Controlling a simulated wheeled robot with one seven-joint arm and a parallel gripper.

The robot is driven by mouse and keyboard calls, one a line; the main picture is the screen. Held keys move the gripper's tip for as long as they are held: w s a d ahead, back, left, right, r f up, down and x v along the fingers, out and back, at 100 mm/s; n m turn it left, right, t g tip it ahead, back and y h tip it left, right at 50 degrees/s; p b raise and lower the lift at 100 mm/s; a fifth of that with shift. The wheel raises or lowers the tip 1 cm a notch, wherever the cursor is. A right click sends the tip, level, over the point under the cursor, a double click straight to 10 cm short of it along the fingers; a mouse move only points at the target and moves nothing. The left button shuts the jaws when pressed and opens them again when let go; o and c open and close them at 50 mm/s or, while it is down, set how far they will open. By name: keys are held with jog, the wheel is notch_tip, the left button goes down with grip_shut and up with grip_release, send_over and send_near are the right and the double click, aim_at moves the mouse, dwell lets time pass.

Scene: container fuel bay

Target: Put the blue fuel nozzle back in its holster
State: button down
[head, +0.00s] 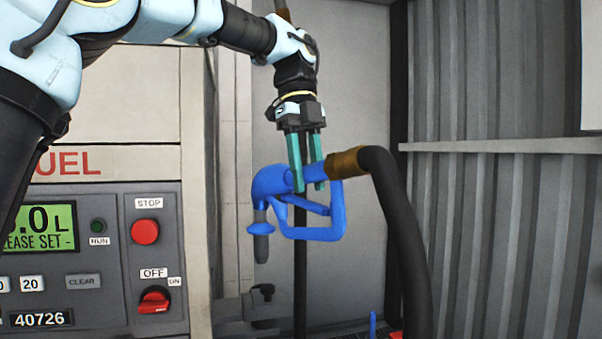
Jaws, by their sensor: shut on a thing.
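The blue fuel nozzle (270,183) hangs in the air right of the pump, in the head view. Its body lies roughly level, its grey spout (261,246) points down at the left, and its loop guard hangs below. My gripper (306,187) points down from above, with its teal fingers shut on the nozzle's body. A brown collar at the nozzle's right end joins a thick black hose (402,235). I cannot pick out the holster for certain; a small dark fitting (262,293) shows low beside the pump, below the spout.
The fuel pump (195,220) stands at the left with a red STOP button (145,231), a red OFF/ON switch (154,300) and a green display (40,228). A ribbed grey wall (500,240) is at the right. A small blue piece (373,325) shows at the bottom.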

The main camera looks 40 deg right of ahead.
aim_at(308, 202)
jog(key=shift+w+b+x, duration=0.2)
jog(key=shift+b+x, duration=0.55)
jog(key=shift+x, duration=0.05)
jog(key=shift+w+b+x, duration=0.15)
jog(key=shift+b+x, duration=0.65)
jog(key=shift+w+b+x, duration=0.2)
jog(key=shift+b+x, duration=0.55)
jog(key=shift+x, duration=0.05)
jog(key=shift+r+p, duration=0.2)
jog(key=shift+p, duration=0.1)
jog(key=shift+f, duration=0.75)
jog(key=shift+w+b+x, duration=0.15)
jog(key=shift+b+x, duration=0.45)
jog(key=shift+x, duration=0.05)
jog(key=shift+w+b+x, duration=0.15)
jog(key=shift+b+x, duration=0.4)
jog(key=shift+x, duration=0.15)
jog(key=shift+f, duration=0.15)
notch_tip(308, 202, down, 4)
jog(key=b, duration=0.3)
jog(key=shift+w+f, duration=0.1)
jog(key=shift+f, duration=0.15)
